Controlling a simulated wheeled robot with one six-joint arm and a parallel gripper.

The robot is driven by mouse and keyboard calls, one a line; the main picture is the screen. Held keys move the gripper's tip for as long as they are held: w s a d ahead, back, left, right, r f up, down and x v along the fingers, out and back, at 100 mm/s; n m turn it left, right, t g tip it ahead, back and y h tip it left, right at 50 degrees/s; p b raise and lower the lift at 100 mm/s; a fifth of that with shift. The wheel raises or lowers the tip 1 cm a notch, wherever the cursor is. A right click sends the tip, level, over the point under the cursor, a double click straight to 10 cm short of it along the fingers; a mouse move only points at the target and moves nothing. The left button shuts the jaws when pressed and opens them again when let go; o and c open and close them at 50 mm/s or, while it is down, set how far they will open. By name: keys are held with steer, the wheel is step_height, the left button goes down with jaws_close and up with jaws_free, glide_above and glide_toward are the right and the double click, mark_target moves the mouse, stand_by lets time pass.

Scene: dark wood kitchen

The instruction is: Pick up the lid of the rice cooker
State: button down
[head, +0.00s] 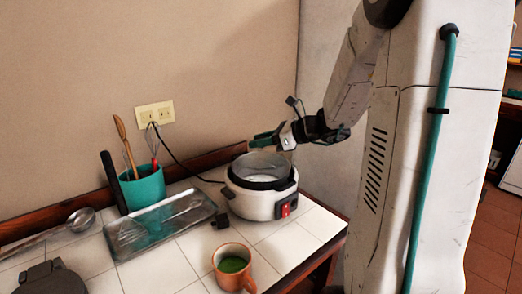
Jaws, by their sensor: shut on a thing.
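The white rice cooker (256,203) stands on the tiled counter, with a red switch on its front right. Its dark inner rim shows at the top. My gripper (266,140) is above the back of the cooker, reaching in from the right. It is shut on the rice cooker's lid (263,161), which looks like a pale see-through disc above the pot's opening. The exact grip point on the lid is too small to make out, and I cannot tell whether the lid's edge touches the rim.
An orange mug (232,279) with green contents stands in front of the cooker. A cord runs to the wall outlet (155,115).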

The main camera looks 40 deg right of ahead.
steer(key=s+a, duration=0.1)
steer(key=s, duration=0.6)
steer(key=s+a+r, duration=0.1)
steer(key=s+a, duration=0.1)
steer(key=s, duration=0.6)
steer(key=shift+s+a+r, duration=0.15)
steer(key=shift+s+a, duration=0.1)
steer(key=shift+s, duration=0.05)
